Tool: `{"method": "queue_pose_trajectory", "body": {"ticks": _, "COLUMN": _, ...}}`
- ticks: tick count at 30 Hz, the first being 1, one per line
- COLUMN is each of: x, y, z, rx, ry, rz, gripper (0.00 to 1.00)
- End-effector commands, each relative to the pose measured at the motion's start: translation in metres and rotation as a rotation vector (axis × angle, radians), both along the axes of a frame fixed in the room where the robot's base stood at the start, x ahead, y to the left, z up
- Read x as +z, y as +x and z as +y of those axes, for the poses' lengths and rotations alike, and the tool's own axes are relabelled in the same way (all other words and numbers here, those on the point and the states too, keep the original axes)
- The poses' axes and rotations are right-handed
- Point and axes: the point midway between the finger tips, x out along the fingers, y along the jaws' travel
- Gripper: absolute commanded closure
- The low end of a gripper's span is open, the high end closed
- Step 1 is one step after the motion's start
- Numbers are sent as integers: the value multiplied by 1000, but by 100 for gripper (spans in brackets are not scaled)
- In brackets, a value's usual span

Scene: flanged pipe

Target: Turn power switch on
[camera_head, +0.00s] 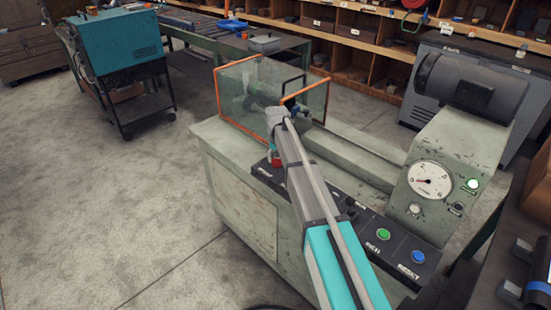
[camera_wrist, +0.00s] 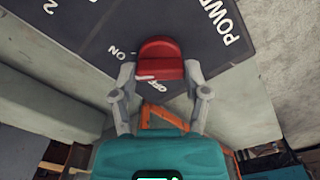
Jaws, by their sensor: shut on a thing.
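The red power switch knob (camera_wrist: 160,58) sits on a dark control panel (camera_wrist: 85,40) in the wrist view, with the labels POWER, ON and OFF around it. A short white mark shows at its lower left edge, near OFF; I cannot tell its exact setting. My gripper (camera_wrist: 160,70) is shut on the knob, with one grey finger at each side. In the head view a small red part (camera_head: 274,156) shows beside my arm on the panel; my arm hides much of that area.
The panel tops a pale green machine (camera_head: 235,200) with an orange-framed clear guard (camera_head: 240,95). Green (camera_head: 383,234) and blue (camera_head: 418,257) buttons lie at the panel's right end. A gauge (camera_head: 429,180) stands behind them. The floor at left is open.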

Motion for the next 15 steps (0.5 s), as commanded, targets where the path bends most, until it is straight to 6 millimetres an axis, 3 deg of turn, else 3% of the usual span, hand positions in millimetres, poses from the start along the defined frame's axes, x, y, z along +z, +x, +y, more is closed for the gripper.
{"method": "queue_pose_trajectory", "body": {"ticks": 15, "x": -1, "y": -3, "z": -1, "rx": -126, "ry": -3, "rz": 7, "gripper": 88}}
